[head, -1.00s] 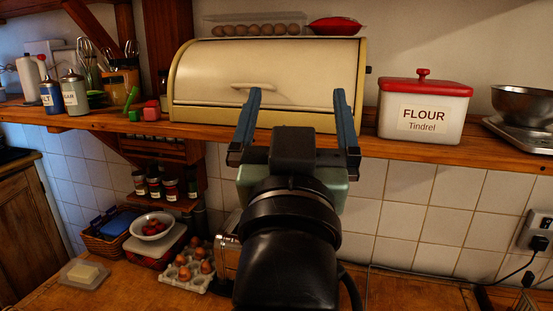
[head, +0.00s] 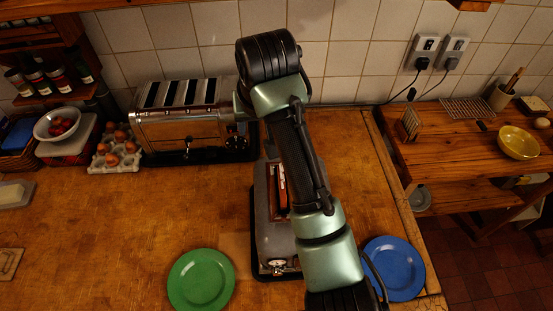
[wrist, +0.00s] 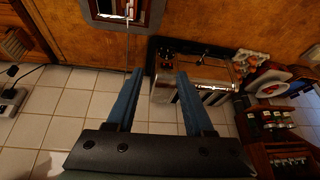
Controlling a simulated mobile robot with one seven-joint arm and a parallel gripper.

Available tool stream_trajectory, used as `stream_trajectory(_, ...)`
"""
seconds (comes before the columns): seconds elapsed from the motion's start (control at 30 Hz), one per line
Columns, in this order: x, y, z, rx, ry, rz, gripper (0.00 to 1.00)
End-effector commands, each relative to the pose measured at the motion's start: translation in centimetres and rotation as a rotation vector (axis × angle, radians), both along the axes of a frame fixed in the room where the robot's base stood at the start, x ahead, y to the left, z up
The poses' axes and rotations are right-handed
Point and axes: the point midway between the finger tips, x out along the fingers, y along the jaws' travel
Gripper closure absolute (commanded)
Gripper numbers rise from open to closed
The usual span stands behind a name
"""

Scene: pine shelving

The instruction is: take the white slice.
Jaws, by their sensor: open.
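I cannot clearly make out a white slice. A grey toaster (head: 270,235) stands on the worktop, partly hidden behind my arm, with a reddish-brown strip at its slot. It seems to show at the top of the wrist view (wrist: 108,12), with a small pale patch I cannot identify. A chrome toaster (head: 185,130) with dark slots stands against the tiled wall; it also shows in the wrist view (wrist: 205,75). My gripper (wrist: 160,72) is open and empty, its blue fingers apart. The fingers do not show in the head view.
A green plate (head: 201,280) and a blue plate (head: 396,268) lie either side of the grey toaster. An egg tray (head: 115,150) and a bowl of red fruit (head: 58,123) are at left. A wooden rack (head: 411,124) and yellow bowl (head: 518,143) are at right.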

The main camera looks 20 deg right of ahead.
Motion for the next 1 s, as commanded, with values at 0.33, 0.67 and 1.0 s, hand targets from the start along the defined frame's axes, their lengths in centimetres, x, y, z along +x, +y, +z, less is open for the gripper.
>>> stream_trajectory(0.33, -5.8, -4.1, -5.2, 0.029, 0.347, -0.1, 0.47)
stream_trajectory(0.67, -5.1, -4.3, -9.9, 0.029, 0.345, -0.101, 0.47)
stream_trajectory(1.0, -4.4, -4.2, -12.4, 0.028, 0.345, -0.1, 0.47)
